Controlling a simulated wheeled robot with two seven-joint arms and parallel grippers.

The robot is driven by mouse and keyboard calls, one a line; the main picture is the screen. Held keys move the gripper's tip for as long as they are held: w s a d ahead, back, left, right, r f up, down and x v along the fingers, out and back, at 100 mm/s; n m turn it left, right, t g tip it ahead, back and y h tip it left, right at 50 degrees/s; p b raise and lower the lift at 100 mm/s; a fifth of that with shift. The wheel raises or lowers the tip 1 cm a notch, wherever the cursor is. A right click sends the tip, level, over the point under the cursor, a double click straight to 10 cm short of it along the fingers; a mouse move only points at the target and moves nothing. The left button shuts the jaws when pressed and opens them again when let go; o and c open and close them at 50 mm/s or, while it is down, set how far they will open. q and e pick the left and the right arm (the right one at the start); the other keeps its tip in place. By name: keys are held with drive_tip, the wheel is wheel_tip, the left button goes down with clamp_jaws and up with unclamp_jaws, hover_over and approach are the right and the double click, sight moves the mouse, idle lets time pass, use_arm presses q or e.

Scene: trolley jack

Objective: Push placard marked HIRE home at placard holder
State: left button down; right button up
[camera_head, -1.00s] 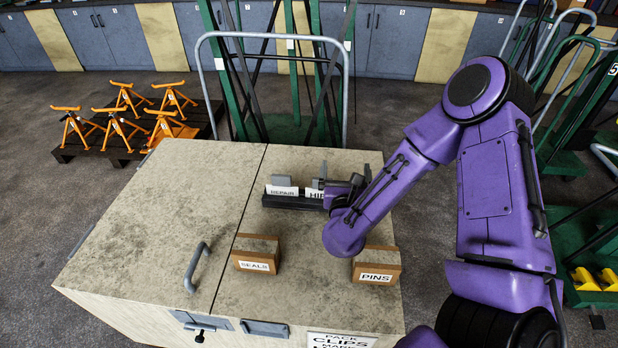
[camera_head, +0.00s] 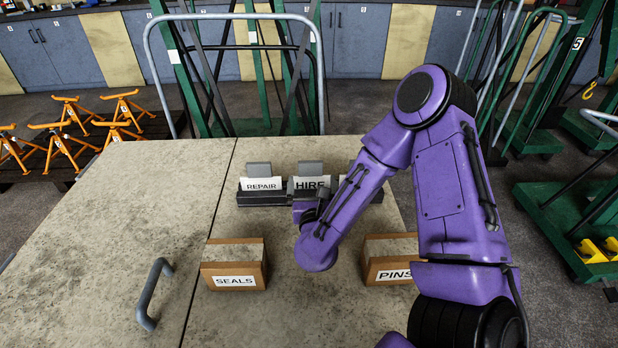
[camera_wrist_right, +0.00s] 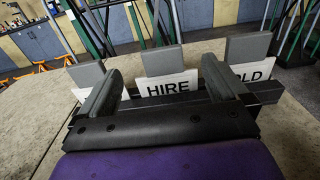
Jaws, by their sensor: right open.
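The white placard marked HIRE (camera_head: 311,183) stands in the dark placard holder (camera_head: 262,199) on the bench top, with a grey block behind it. In the right wrist view the HIRE placard (camera_wrist_right: 168,84) shows between my two fingers, its lower edge at the holder's dark bar (camera_wrist_right: 264,91). My right gripper (camera_wrist_right: 160,82) is open, one finger on each side of the placard; I cannot tell if they touch it. In the head view my right gripper (camera_head: 308,207) is low in front of the holder, mostly hidden by my arm. My left gripper is not in view.
The REPAIR placard (camera_head: 264,185) stands left of HIRE. A partly hidden placard ending in OLD (camera_wrist_right: 253,72) stands right. Boxes marked SEALS (camera_head: 234,265) and PINS (camera_head: 389,261) sit nearer. A grey handle (camera_head: 151,295) rises at the left.

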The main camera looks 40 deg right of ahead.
sight(311, 164)
drive_tip(key=p+x, duration=0.1)
drive_tip(key=x, duration=0.2)
drive_tip(key=p+x, duration=0.1)
drive_tip(key=x, duration=0.3)
drive_tip(key=f+p+x, duration=0.1)
drive_tip(key=x, duration=0.2)
drive_tip(key=shift+w+d, duration=0.2)
drive_tip(key=c, duration=1.3)
drive_tip(key=shift+o, duration=0.2)
drive_tip(key=shift+r, duration=0.15)
